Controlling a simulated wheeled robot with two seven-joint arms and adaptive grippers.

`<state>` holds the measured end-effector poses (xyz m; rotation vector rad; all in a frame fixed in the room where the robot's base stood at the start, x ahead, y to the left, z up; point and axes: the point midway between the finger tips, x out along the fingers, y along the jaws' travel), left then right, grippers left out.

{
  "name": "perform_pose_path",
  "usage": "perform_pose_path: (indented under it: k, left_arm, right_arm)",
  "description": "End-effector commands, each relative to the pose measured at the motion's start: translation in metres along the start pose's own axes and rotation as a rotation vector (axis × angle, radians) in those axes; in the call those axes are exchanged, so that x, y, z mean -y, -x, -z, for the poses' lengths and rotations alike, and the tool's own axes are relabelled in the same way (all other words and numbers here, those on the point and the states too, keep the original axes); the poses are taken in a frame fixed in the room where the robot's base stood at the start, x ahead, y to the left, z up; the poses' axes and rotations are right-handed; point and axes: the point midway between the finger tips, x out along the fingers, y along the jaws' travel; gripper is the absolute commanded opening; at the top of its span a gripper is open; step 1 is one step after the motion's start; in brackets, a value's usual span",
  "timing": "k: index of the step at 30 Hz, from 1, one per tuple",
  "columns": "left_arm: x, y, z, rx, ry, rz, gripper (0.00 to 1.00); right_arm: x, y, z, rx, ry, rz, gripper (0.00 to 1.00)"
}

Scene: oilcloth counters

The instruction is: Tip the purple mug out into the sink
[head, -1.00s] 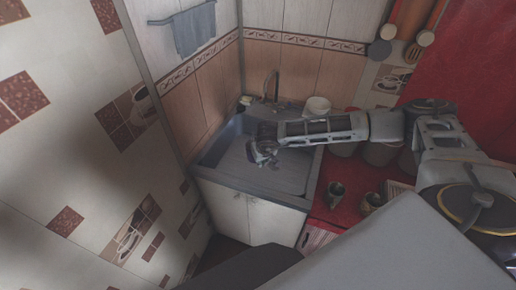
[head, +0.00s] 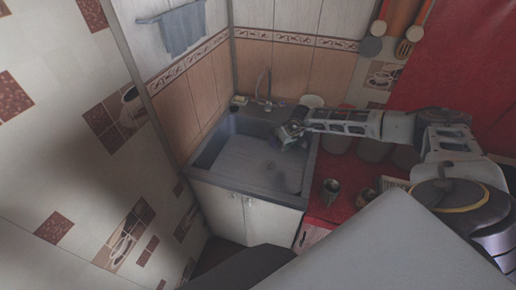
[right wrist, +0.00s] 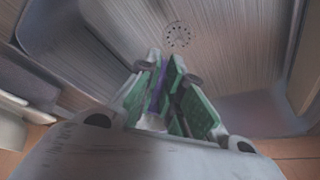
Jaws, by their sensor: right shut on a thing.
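My right gripper (head: 286,138) is over the right side of the grey sink (head: 212,183), near its back right part. In the right wrist view its green-padded fingers (right wrist: 170,92) are closed around a thin purple strip, part of the purple mug (right wrist: 160,84). Most of the mug is hidden by the fingers, so its tilt and contents cannot be told. The sink floor and round drain (right wrist: 178,34) show beyond the fingertips. My left gripper is not in view.
A faucet (head: 264,84) stands at the sink's back edge. A white bowl (head: 312,101) sits behind the gripper. A dark metal cup (head: 330,190) and another vessel (head: 364,197) stand on the red counter (head: 322,211) at right. The sink's left part is clear.

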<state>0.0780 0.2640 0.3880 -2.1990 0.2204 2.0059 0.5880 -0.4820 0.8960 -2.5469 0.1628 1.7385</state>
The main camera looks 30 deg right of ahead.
Motion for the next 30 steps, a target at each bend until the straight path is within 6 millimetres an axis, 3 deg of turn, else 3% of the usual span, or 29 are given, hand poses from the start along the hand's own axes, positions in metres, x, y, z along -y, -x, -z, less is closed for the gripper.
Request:
perform_pose_path:
  k: [4, 10, 30]
  left_arm:
    - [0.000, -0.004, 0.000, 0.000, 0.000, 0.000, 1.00]
    - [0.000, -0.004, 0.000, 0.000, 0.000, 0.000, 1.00]
    - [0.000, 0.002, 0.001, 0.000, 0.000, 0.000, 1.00]
  right_arm:
    - [-0.020, -0.009, 0.001, -0.002, -0.008, 0.003, 0.00]
    - [-0.031, -0.012, 0.001, -0.002, -0.010, 0.005, 0.00]
    - [-0.020, -0.006, 0.004, -0.005, 0.031, -0.084, 0.00]
